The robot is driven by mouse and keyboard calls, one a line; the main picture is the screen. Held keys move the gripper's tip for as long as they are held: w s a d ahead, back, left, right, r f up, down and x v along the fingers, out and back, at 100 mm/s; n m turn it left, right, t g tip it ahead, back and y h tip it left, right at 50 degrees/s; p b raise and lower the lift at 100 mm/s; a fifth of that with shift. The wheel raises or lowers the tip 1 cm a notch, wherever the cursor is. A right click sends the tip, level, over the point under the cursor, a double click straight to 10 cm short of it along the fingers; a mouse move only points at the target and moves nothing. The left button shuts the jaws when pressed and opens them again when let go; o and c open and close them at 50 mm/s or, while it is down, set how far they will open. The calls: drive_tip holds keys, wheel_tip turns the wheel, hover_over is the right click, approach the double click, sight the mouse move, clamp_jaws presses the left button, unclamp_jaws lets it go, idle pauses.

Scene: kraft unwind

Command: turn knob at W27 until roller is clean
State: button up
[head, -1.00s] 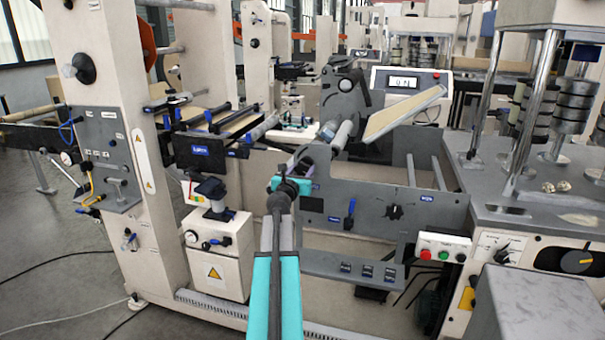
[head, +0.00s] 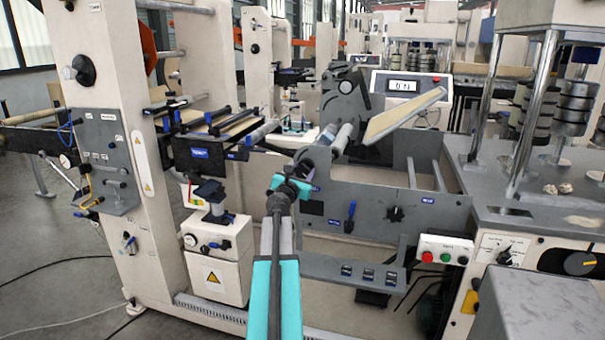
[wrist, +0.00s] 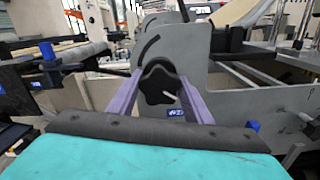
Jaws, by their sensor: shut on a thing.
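A black lobed knob (wrist: 158,84) with a white mark stands on the grey side plate, in the middle of the wrist view. The purple fingers of my gripper (wrist: 161,92) are on its left and right sides, shut on it. A blue label with white text (wrist: 177,113) sits just below the knob; its text is too small to read surely. In the head view my gripper (head: 303,166) reaches the plate's left part and hides the knob. A bare metallic roller (head: 341,138) shows above the plate; I cannot tell whether it is clean.
A blue lever (head: 350,216) and a small black knob (head: 396,214) are on the plate right of my gripper. A button box (head: 445,249) and a grey box (head: 538,302) stand at the right. A tilted tan panel (head: 403,115) is above.

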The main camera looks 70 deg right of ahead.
drive_tip(key=shift+m+b, duration=2.15)
drive_tip(key=shift+m, duration=0.35)
drive_tip(key=o, duration=1.1)
drive_tip(key=shift+c, duration=0.2)
drive_tip(key=a, duration=0.7)
drive_tip(key=shift+s, duration=0.2)
